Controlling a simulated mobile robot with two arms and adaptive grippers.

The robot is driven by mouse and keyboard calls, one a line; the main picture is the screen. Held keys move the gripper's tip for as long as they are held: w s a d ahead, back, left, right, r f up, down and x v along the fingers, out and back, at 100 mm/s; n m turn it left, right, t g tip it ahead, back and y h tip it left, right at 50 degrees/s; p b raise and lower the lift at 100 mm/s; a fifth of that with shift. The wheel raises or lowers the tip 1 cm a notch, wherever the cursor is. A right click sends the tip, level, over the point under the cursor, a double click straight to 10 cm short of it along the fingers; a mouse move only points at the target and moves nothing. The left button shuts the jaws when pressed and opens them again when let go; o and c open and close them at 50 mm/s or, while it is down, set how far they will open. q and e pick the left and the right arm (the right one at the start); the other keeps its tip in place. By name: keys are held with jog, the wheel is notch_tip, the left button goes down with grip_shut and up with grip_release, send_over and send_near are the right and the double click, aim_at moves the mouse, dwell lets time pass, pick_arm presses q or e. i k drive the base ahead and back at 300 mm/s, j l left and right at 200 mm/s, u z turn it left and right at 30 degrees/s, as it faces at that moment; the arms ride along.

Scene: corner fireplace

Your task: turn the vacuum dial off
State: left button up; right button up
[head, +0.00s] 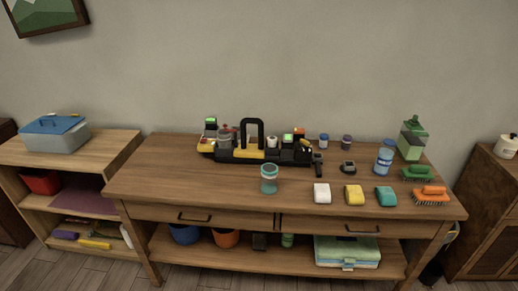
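I cannot pick out a vacuum or its dial for certain. A dark object with a yellow part (451,237) shows partly behind the right end of the wooden table (240,203); most of it is hidden and I cannot tell what it is. A small dark device with a pale face (348,168) lies on the table, right of the middle; it is too small to tell whether it has a dial. Neither of my grippers is in view.
On the table stand a black and yellow tool caddy (252,152), a teal-lidded jar (269,179), a blue-capped bottle (385,157), a green jug (412,138), sponges and brushes. A low shelf (85,160) is left, a cabinet (490,215) right. The table's front left is clear.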

aim_at(304, 144)
jog(key=i+z, duration=0.4)
jog(key=i, duration=0.9)
